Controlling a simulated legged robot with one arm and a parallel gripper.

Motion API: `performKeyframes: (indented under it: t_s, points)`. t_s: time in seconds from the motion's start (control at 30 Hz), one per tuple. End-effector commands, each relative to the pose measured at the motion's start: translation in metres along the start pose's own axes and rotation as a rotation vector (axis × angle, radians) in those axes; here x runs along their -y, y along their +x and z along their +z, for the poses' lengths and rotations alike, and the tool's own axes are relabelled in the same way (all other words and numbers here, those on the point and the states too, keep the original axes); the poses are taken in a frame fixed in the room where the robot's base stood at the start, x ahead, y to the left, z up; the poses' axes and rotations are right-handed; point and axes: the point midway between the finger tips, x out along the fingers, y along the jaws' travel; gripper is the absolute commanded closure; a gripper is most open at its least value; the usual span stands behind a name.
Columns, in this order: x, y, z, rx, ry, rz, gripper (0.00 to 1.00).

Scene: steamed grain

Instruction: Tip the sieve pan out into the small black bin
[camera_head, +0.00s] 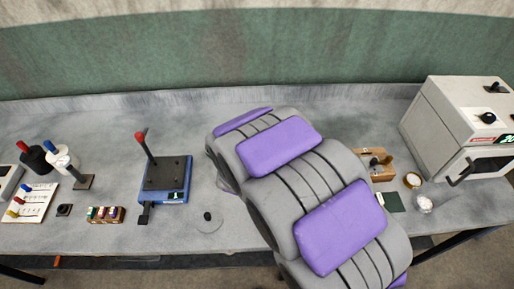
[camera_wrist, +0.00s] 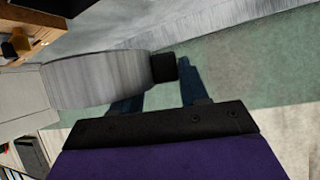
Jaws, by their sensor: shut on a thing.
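In the wrist view my gripper (camera_wrist: 158,85) has two dark blue fingers, partly covered by a grey brushed-metal round body with a black knob-like end. This body looks like the sieve pan (camera_wrist: 95,78); its black end (camera_wrist: 163,67) lies between the fingers, and the gripper is shut on it. The pan's inside and contents are not visible. In the head view my grey and purple arm hides the gripper and pan. A small black object (camera_head: 64,210) stands at the left front of the bench; I cannot tell whether it is the small black bin.
A blue device with a red-knobbed lever (camera_head: 165,178) stands left of my arm. A pale disc with a black knob (camera_head: 208,220) lies near the front edge. A white oven (camera_head: 460,130), wooden holder (camera_head: 380,165) and small clear dish (camera_head: 424,204) are at right.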

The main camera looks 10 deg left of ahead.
Motion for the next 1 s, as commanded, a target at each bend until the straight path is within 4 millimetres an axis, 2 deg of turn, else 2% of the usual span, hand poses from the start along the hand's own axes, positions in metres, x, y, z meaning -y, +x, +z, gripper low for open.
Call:
performKeyframes:
  t_s: [0.67, 1.0]
  points:
    - [-0.009, 0.011, 0.003, 0.160, 0.180, -0.094, 1.00]
    - [-0.017, 0.019, 0.006, 0.293, 0.320, -0.166, 1.00]
